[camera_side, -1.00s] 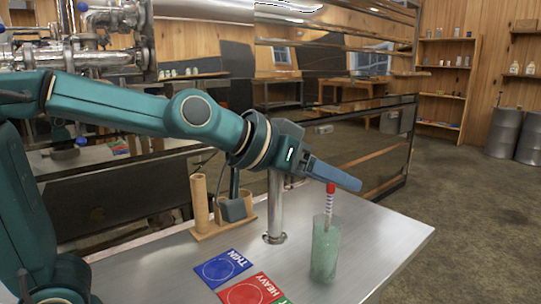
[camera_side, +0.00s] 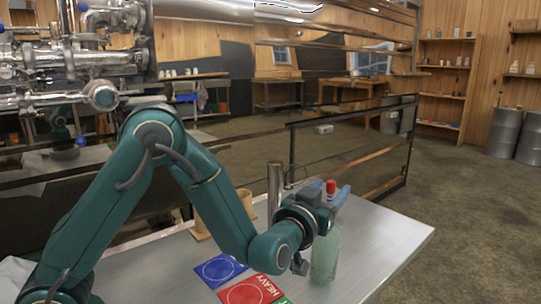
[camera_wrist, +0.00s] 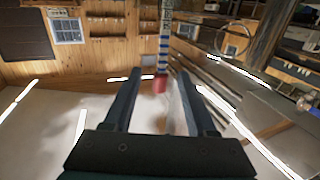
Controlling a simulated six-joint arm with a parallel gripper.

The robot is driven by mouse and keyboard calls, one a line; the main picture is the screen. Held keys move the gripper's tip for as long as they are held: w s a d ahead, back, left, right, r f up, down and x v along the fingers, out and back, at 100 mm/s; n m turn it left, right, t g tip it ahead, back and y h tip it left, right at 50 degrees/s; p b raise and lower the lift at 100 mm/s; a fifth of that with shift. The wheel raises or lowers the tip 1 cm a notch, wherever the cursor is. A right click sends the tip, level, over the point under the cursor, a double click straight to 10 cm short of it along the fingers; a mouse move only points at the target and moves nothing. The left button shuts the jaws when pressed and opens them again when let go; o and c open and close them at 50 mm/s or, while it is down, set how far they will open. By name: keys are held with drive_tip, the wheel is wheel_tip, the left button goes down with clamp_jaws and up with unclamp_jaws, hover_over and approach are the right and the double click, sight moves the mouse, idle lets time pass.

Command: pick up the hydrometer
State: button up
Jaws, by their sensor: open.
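The hydrometer shows its red top (camera_side: 331,187) above my gripper in the side view. Its lower part is hidden by my gripper there. In the wrist view its red end (camera_wrist: 160,84) and banded stem (camera_wrist: 165,35) show between the finger lines. The greenish clear cylinder (camera_side: 325,258) stands on the table just below my gripper. My gripper (camera_side: 341,198) is open, with blue-grey fingers close beside the hydrometer's top. In the wrist view the fingers (camera_wrist: 160,77) are apart on either side of the red end. I cannot tell whether they touch it.
A metal post (camera_side: 274,182) stands close behind my wrist. A wooden holder (camera_side: 200,226) is at the table's back left. A blue card (camera_side: 220,269) and a red card (camera_side: 247,294) lie in front, with a green one partly hidden. The table's right side (camera_side: 385,240) is clear.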

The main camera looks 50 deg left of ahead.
drive_tip(key=shift+x, duration=2.05)
clamp_jaws()
